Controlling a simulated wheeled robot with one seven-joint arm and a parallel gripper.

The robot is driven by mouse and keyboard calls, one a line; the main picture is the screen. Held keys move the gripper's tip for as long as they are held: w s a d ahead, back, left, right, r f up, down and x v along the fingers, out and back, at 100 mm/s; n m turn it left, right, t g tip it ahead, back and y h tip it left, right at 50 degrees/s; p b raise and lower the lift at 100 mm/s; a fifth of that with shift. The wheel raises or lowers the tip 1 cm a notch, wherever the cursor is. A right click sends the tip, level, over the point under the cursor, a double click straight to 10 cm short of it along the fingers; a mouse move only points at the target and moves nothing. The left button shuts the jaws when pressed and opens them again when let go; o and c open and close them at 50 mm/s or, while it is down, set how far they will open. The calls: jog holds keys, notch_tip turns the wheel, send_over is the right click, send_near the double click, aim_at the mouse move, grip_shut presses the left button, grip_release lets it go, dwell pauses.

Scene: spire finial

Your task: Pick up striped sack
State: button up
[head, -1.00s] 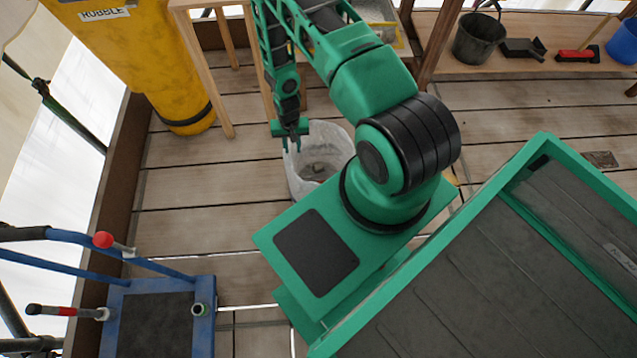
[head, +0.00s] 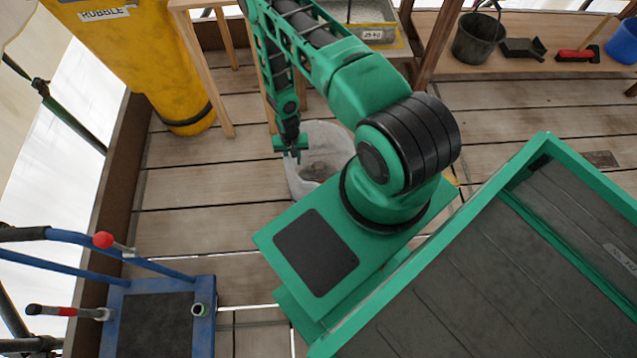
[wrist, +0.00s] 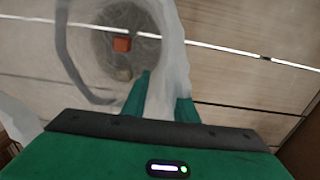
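A whitish, thin-walled open sack (head: 306,183) stands on the plank floor, left of my arm's base; I cannot make out clear stripes. It also shows in the wrist view (wrist: 172,45), with a reddish block (wrist: 122,44) and a greyish lump (wrist: 124,73) inside and a grey loop (wrist: 68,62) along one side. My gripper (head: 293,157) points down at the sack's far-left rim. In the wrist view the two green fingers (wrist: 162,97) stand apart, on either side of the pale sack wall. The fingertips are partly hidden by the sack.
A yellow rubble chute (head: 165,65) and a wooden trestle (head: 210,70) stand behind. A blue cart (head: 150,315) is at the lower left. A shelf at the upper right holds a black bucket (head: 478,38). Bare planks (head: 195,215) lie left of the sack.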

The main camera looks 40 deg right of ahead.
jog(key=shift+f, duration=0.25)
dwell(0.5)
jog(key=shift+c, duration=0.4)
grip_shut()
dwell(1.0)
